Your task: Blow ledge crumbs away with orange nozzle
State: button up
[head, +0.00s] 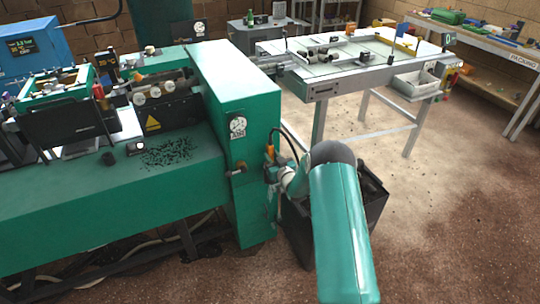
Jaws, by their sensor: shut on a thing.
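Dark crumbs (168,152) lie scattered in a patch on the green ledge (110,205) of the machine at left. My gripper (271,172) is small in view, beside the right end of the green machine housing. It is shut on the orange nozzle (269,152), which stands roughly upright with a black hose curving from it to the right. The fingertips are hard to make out at this size. The nozzle is well to the right of the crumbs, apart from them, with the housing's end block between. My arm hides part of the area below.
A tall green end block (235,85) with a gauge rises right of the ledge. Rollers (160,88) and a black warning-marked panel stand behind the crumbs. A black bin (300,235) is partly behind my arm. A worktable (345,80) stands behind; floor at right is open.

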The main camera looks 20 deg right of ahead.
aim_at(272, 137)
notch_tip(272, 137, up, 10)
dwell(1.1)
